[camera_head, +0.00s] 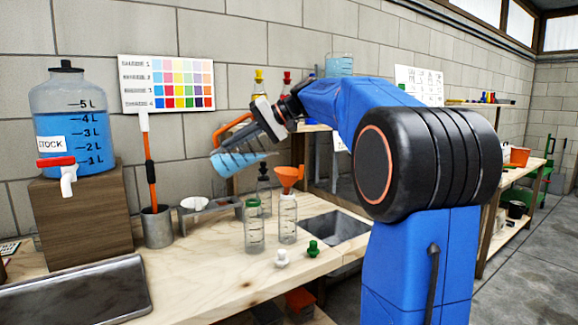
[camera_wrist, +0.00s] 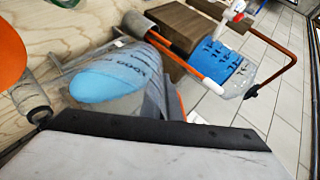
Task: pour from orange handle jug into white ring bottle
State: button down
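The jug (camera_head: 238,161) has an orange handle (camera_head: 232,124) and blue liquid inside. My gripper (camera_head: 262,122) appears shut on it and holds it above the bench, strongly tilted, with its lower end towards the right. In the wrist view the jug (camera_wrist: 112,78) lies beyond the gripper's dark edge; the finger contact is hidden. An orange funnel (camera_head: 288,175) sits in the mouth of a clear bottle (camera_head: 287,222), right of and below the jug; its ring looks whitish but is hard to make out. I see no stream of liquid. The funnel (camera_wrist: 10,50) also shows in the wrist view.
A green-ringed bottle (camera_head: 253,228) stands left of the funnel bottle, with a dark bottle (camera_head: 264,183) behind. White (camera_head: 281,258) and green (camera_head: 313,248) stoppers lie in front. A stock tank (camera_head: 70,110), metal tray (camera_head: 75,292) and sink (camera_head: 333,228) are around.

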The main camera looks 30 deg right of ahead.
jog(key=shift+s+d+r+t+y+p, duration=0.2)
jog(key=shift+r+y+p, duration=0.1)
jog(key=shift+r+p, duration=0.2)
jog(key=shift+s+d+r+t+y+p, duration=0.1)
jog(key=shift+r+t+y+p, duration=0.15)
jog(key=shift+r+p, duration=0.25)
dwell(7.0)
